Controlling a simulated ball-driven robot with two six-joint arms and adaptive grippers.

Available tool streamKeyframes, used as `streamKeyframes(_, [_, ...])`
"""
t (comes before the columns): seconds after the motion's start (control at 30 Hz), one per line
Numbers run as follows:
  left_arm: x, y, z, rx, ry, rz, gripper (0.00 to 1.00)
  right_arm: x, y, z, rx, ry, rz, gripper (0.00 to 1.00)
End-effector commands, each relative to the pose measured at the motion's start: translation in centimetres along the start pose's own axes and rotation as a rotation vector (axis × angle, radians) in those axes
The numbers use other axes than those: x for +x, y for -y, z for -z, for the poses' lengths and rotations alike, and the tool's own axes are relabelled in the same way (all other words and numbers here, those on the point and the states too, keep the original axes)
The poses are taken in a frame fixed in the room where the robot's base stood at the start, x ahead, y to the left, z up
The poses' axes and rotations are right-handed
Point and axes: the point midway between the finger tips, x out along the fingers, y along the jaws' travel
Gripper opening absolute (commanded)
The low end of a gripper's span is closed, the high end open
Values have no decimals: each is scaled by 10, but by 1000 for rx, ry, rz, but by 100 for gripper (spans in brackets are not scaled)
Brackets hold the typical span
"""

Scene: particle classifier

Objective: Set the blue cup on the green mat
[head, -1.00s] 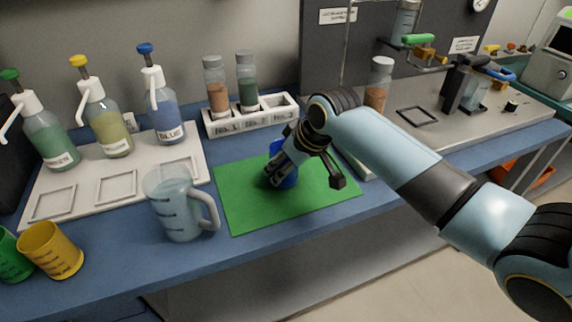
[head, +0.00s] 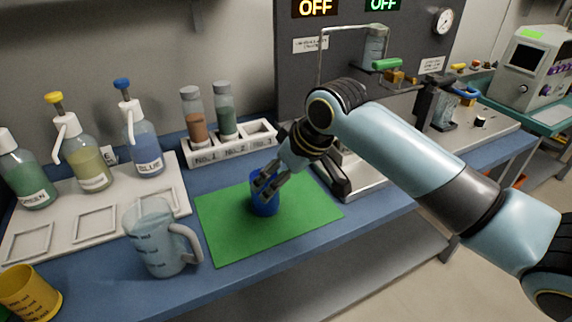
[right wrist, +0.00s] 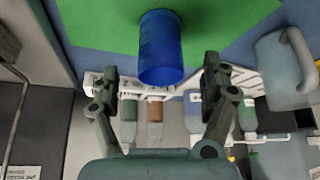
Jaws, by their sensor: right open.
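The blue cup (head: 265,200) stands upright on the green mat (head: 228,238), near the mat's middle. In the right wrist view the cup (right wrist: 160,50) shows on the mat (right wrist: 95,18). My right gripper (head: 267,184) is at the cup in the head view, its fingers partly covering the cup's upper part. In the right wrist view the right gripper (right wrist: 161,68) is open, with one finger to each side of the cup and gaps on both sides. The cup lies toward and beyond the fingertips. My left gripper is not in view.
A clear jug (head: 158,240) with a handle stands left of the mat. A rack (head: 230,148) with two capped jars is behind it. Several pump bottles (head: 90,168) stand on a white tray at left. A yellow cup (head: 30,292) is at the front left.

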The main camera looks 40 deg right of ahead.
Motion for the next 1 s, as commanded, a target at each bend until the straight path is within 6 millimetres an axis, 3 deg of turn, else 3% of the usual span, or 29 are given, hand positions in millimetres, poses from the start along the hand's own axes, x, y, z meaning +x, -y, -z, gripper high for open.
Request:
streamKeyframes(0.1, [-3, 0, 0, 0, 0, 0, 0, -22, 0, 0, -2, -1, -1, 80])
streamKeyframes(0.27, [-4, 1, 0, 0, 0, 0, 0, -36, 0, 0, -1, 0, 1, 80])
streamKeyframes(0.87, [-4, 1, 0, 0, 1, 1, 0, -38, 1, -1, 1, 2, 1, 80])
streamKeyframes(1.0, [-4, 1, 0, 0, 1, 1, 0, -43, 14, -23, -4, 27, -3, 80])
